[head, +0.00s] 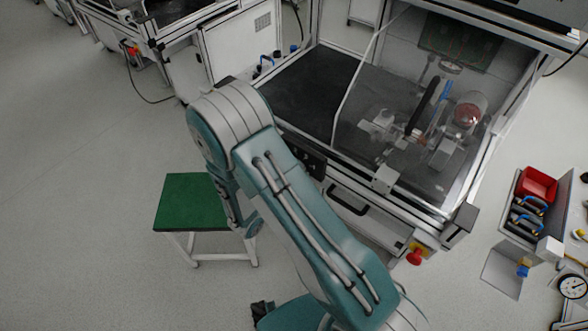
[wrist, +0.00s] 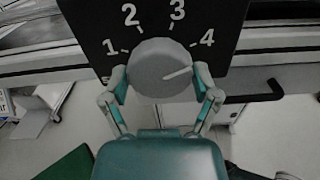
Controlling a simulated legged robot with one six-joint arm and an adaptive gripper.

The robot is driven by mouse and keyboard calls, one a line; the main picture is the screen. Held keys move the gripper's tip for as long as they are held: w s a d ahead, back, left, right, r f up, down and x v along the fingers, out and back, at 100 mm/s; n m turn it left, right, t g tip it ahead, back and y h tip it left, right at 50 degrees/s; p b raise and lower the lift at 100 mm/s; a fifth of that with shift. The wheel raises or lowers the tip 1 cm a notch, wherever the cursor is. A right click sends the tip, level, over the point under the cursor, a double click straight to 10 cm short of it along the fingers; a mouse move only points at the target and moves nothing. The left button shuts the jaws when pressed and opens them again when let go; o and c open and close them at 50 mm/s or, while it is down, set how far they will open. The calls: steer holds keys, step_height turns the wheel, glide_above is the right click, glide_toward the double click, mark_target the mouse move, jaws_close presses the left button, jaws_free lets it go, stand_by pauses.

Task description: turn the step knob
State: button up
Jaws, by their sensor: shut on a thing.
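The step knob (wrist: 158,70) is a round grey knob on a black panel with the white numbers 1, 2, 3 and 4 around its upper side. A light line on its face points right and slightly up, toward the 4. My gripper (wrist: 160,82) is shut on the knob, one finger at its left side and one at its right. In the head view the black panel (head: 303,156) shows on the front of the test cabinet. My arm hides the knob and the gripper there.
A black drawer handle (head: 347,200) and a red emergency button (head: 414,258) are on the cabinet front. A green-topped stool (head: 190,200) stands left of my arm. A side table with a red bin (head: 537,184) is at right. Floor at left is clear.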

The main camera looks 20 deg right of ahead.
steer(key=shift+w, duration=0.1)
steer(key=n, duration=0.4)
steer(key=shift+n, duration=0.4)
steer(key=shift+r+n, duration=0.1)
steer(key=shift+n, duration=1.7)
steer(key=shift+a, duration=0.1)
steer(key=o, duration=1)
steer(key=shift+c, duration=0.2)
